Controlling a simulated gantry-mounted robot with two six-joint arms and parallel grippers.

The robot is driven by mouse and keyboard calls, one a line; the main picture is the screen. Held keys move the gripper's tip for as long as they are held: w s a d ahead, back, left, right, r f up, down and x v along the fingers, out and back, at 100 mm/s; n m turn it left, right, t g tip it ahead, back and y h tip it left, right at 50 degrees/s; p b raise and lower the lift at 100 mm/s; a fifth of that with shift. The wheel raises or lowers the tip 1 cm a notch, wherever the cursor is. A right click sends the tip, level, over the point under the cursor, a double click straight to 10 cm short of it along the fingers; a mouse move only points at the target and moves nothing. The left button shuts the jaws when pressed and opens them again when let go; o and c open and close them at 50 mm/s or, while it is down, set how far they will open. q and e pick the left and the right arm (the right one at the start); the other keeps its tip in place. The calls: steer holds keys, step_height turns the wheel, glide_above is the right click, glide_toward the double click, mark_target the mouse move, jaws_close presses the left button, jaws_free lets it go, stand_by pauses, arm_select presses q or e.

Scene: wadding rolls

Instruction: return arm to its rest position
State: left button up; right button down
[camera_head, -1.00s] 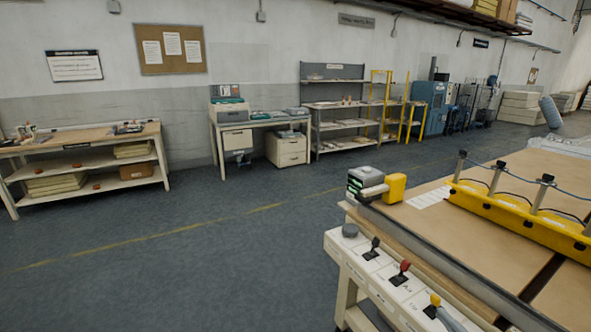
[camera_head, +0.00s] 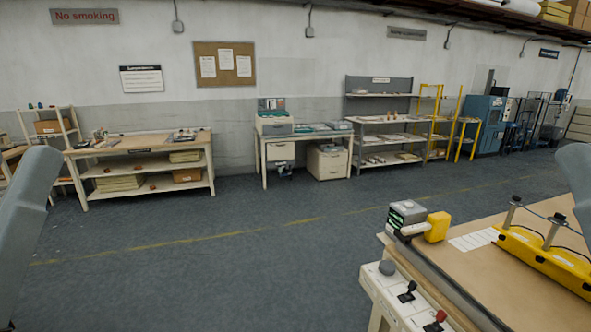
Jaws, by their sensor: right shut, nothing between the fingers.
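A smooth grey part of my right arm (camera_head: 576,185) shows at the right edge in the head view, cut off by the frame. My right gripper is shut and holds nothing; its fingertips are hard to make out. A grey part of my left arm (camera_head: 25,215) rises at the left edge. The left gripper's fingers are not in the picture. Neither visible arm part appears to touch anything.
A work table (camera_head: 478,274) with a yellow bar (camera_head: 545,262) stands at the lower right. Its side panel (camera_head: 395,300) carries levers. A wooden bench (camera_head: 140,150), a desk and shelves line the wall. The floor (camera_head: 220,265) between is clear.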

arm_select(q)
step_height(320, 180, up, 36)
steer(key=p, duration=3.2)
arm_select(e)
step_height(320, 180, up, 36)
steer(key=shift+w, duration=0.15)
